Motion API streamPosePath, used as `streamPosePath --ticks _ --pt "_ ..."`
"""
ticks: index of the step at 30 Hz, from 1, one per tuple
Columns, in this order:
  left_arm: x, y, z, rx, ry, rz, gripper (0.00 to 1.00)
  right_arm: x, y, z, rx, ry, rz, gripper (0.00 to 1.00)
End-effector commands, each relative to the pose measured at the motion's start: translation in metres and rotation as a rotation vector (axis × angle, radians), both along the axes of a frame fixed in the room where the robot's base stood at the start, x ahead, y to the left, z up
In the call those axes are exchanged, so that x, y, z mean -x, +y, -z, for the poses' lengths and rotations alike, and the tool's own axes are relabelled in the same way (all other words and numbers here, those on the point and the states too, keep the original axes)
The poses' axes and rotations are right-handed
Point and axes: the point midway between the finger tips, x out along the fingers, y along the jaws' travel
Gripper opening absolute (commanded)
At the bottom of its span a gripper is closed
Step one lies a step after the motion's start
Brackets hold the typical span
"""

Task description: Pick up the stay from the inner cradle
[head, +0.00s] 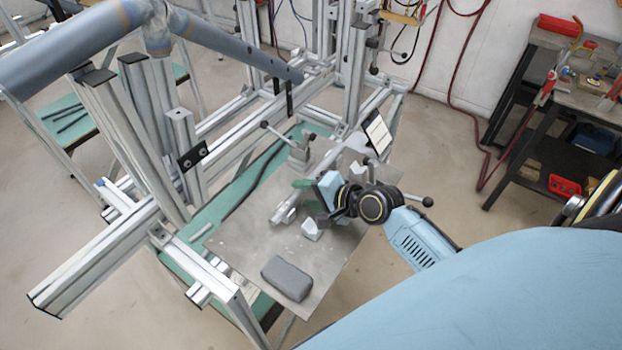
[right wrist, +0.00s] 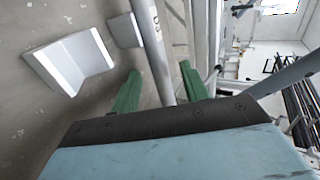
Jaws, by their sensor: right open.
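The stay looks to be a slim grey metal tube. In the right wrist view the tube (right wrist: 152,45) runs between my green fingers, with a gap on both sides. In the head view a pale metal length (head: 288,207) shows beside the gripper, partly hidden by it. My right gripper (head: 307,194) is open over the metal plate; it also shows in the right wrist view (right wrist: 160,70). A pale angled block (head: 312,229), likely a cradle, stands near the fingers, and in the wrist view a similar block (right wrist: 75,60) lies left of them. My left gripper is not in view.
The metal plate (head: 240,252) carries a dark grey block (head: 287,279) near its front edge. A clamp (head: 299,150) and a tablet (head: 377,132) stand behind the gripper. Aluminium frame posts (head: 130,150) rise to the left. A tool bench (head: 550,95) is at right.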

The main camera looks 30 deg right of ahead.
Motion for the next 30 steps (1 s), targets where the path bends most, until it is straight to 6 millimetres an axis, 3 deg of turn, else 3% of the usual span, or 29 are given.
streamPosePath --ticks 6,16,26,30 --pt "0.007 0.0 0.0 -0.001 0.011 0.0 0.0 0.0 0.0 0.0 0.0 0.0 0.0 0.44" --pt "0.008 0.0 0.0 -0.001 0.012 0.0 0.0 0.0 0.0 0.0 0.0 0.0 0.0 0.01" --pt "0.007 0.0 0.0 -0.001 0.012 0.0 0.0 0.0 0.0 -0.002 0.0 -0.001 0.0 0.0" --pt "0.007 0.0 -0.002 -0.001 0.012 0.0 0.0 -0.001 0.0 -0.012 0.0 -0.004 -0.001 0.0"
